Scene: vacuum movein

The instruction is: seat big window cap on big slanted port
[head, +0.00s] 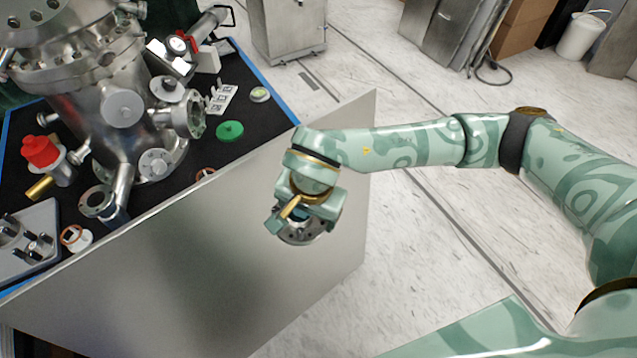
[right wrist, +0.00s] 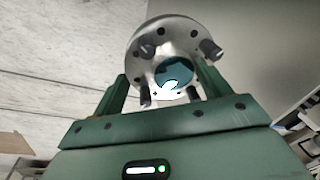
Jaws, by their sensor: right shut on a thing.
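The big window cap (head: 302,236) is a round metal flange with bolts and a glassy centre. My right gripper (head: 296,212) is shut on it and holds it in the air, in front of the grey panel. In the right wrist view the cap (right wrist: 148,47) sits between the two green fingers, its bolts standing out around the window. The steel chamber (head: 120,125) stands at the upper left, well apart from the cap. It carries several ports, including an open-looking side flange (head: 190,119) and a lower angled tube flange (head: 97,202). I cannot tell which is the big slanted port. My left gripper is out of view.
A tall grey panel (head: 215,265) stands between my right gripper and the black tabletop (head: 245,85). On the table lie a green disc (head: 229,131), a red-capped part (head: 40,151) and a grey fixture plate (head: 38,215). Open floor lies to the right.

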